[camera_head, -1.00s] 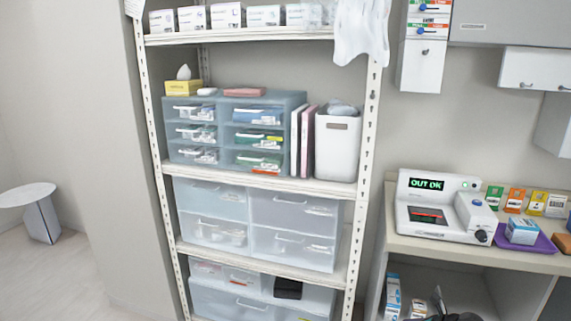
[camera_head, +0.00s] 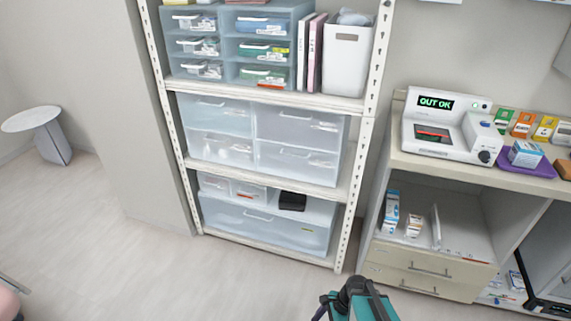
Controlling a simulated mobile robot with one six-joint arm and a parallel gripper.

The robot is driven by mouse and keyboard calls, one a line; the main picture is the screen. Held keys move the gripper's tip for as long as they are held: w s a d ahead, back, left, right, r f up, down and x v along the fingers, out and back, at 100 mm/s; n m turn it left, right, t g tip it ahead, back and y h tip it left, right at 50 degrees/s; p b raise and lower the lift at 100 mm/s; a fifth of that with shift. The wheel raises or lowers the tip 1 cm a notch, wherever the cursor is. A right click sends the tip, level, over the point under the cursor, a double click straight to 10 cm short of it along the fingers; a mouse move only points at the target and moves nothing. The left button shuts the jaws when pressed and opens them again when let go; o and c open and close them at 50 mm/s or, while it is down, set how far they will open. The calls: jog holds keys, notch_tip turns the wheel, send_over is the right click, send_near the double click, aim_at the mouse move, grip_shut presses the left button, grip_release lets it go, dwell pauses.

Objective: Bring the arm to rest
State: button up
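Part of my arm (camera_head: 358,302), teal with a dark joint, shows at the bottom edge, right of the middle, in front of the floor and the shelf rack's foot. I cannot make out any gripper fingers in the head view. No held thing shows.
A white shelf rack (camera_head: 358,180) with clear drawer units stands ahead. To the right is a counter (camera_head: 400,157) bearing a white device (camera_head: 436,133) that reads "OUT OK" and a purple tray (camera_head: 541,169). A small round table (camera_head: 30,118) stands at far left. Open floor lies at lower left.

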jog(key=s+d+f+n+g+h, duration=0.1)
jog(key=s+d+f+n+h, duration=0.1)
jog(key=s+n, duration=0.4)
jog(key=s+d+f+n+g+h, duration=0.2)
jog(key=s+n, duration=0.5)
jog(key=n, duration=0.4)
jog(key=shift+s+d+n+h, duration=0.15)
jog(key=shift+d+n+h, duration=0.15)
jog(key=shift+d+h, duration=0.25)
jog(key=shift+f, duration=0.1)
